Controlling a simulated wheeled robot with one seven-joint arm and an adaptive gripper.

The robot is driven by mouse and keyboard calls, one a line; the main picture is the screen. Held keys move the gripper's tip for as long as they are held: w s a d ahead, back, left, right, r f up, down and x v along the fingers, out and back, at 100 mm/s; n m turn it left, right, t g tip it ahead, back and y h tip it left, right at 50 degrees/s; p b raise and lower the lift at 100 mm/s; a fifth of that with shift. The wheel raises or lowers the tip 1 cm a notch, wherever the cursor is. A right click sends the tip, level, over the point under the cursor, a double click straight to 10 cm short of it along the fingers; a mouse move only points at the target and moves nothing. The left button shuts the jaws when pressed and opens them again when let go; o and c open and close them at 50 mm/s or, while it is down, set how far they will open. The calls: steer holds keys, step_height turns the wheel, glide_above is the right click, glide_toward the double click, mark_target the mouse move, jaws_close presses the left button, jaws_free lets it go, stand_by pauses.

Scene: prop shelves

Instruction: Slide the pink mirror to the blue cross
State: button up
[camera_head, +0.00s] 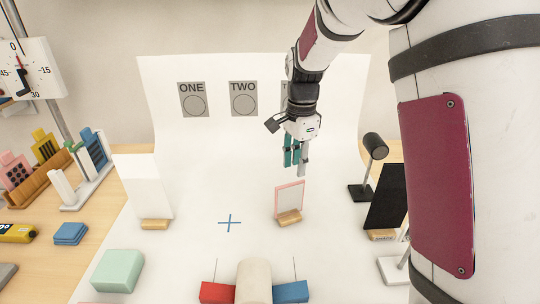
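The pink mirror (290,197) is a small upright panel with a pink frame, standing in a wooden base block (289,217) on the white surface. The blue cross (229,222) is marked flat on that surface, to the left of the mirror and clear of it. My gripper (296,164) points down above and slightly behind the mirror, seemingly apart from it. Its teal and grey finger parts show, but I cannot tell how far apart the tips are. I see nothing held in it.
A white panel (142,183) stands left of the cross. A black panel (386,196) and a black lamp (375,147) stand at the right. A cream cylinder (254,281) lies between red and blue blocks in front. The surface between mirror and cross is clear.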

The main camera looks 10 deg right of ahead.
mark_target(288, 214)
steer(key=shift+w+a+f+m, duration=0.3)
steer(key=shift+w+a+f, duration=0.05)
steer(key=shift+w+f, duration=0.45)
steer(key=shift+f, duration=0.35)
step_height(288, 214, down, 13)
steer(key=shift+f, duration=0.1)
jaws_close()
